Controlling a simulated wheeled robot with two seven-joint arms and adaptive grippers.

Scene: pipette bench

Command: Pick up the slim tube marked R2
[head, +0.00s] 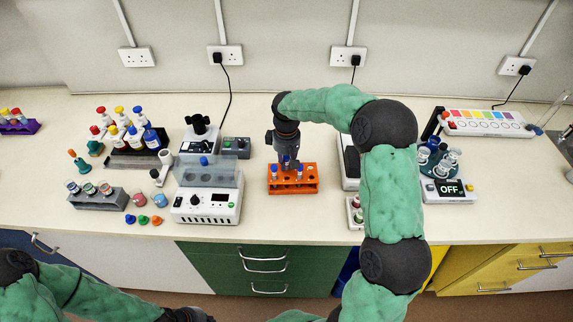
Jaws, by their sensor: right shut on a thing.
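An orange rack (293,188) stands on the bench near the middle and holds slim tubes with blue caps. One blue-capped tube (300,171) stands at the right of my gripper and another (273,171) at its left. My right gripper (287,163) points down over the rack's back row, shut on a slim tube there. The gripper mostly hides that tube, and I cannot tell whether it is clear of its hole. The R2 mark is too small to read on any tube. Part of my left gripper (190,314) shows low at the picture's bottom edge, below the bench, its fingers unclear.
A white machine with a clear lid (207,205) stands left of the rack. A white device (350,165) is close on its right, partly behind my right arm. A grey rack of jars (98,200) is at the left. Bare bench lies in front of the orange rack.

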